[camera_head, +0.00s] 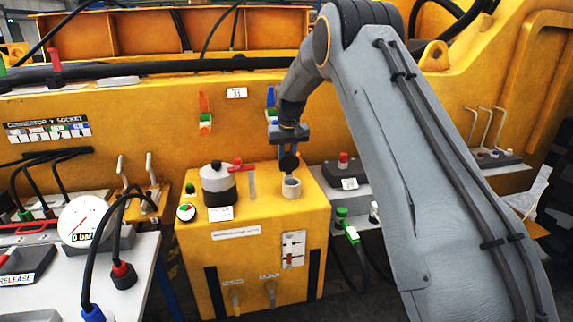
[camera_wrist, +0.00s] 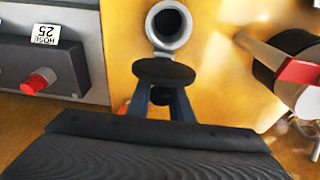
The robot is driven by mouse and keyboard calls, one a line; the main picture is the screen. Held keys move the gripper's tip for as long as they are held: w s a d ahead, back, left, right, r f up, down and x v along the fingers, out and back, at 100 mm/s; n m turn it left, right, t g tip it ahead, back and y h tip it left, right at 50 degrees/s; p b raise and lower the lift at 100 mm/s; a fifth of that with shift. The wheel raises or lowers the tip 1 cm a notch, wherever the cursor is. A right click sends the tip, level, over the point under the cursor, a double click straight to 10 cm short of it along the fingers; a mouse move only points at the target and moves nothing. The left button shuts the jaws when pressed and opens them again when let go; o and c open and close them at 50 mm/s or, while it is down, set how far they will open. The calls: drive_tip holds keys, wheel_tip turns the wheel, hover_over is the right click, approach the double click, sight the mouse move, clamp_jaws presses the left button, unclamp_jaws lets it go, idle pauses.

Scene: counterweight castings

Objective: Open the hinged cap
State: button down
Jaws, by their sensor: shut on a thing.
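The hinged cap (camera_head: 289,162) is a round black disc. It stands raised and tilted beside the mouth of the grey filler neck (camera_head: 291,187) on top of the yellow box. In the wrist view the cap (camera_wrist: 163,72) lies between the fingertips of my gripper (camera_wrist: 162,88), which is shut on it. The open round mouth of the neck (camera_wrist: 186,36) shows just beyond the cap, with a dark inside. In the head view my gripper (camera_head: 288,150) reaches down from above the neck.
A grey-and-black cylinder with a red handle (camera_head: 218,183) stands left of the neck on the yellow box (camera_head: 250,260). A grey block with a red knob (camera_head: 343,172) is to the right. The yellow machine wall (camera_head: 150,110) rises behind.

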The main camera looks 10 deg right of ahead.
drive_tip(key=c, duration=1.6)
unclamp_jaws()
drive_tip(key=shift+o, duration=0.2)
drive_tip(key=r, duration=0.2)
drive_tip(key=s+r+b, duration=0.1)
drive_tip(key=r, duration=0.2)
drive_tip(key=r+b, duration=0.1)
drive_tip(key=r, duration=0.1)
drive_tip(key=shift+s+r, duration=0.2)
drive_tip(key=shift+r, duration=0.1)
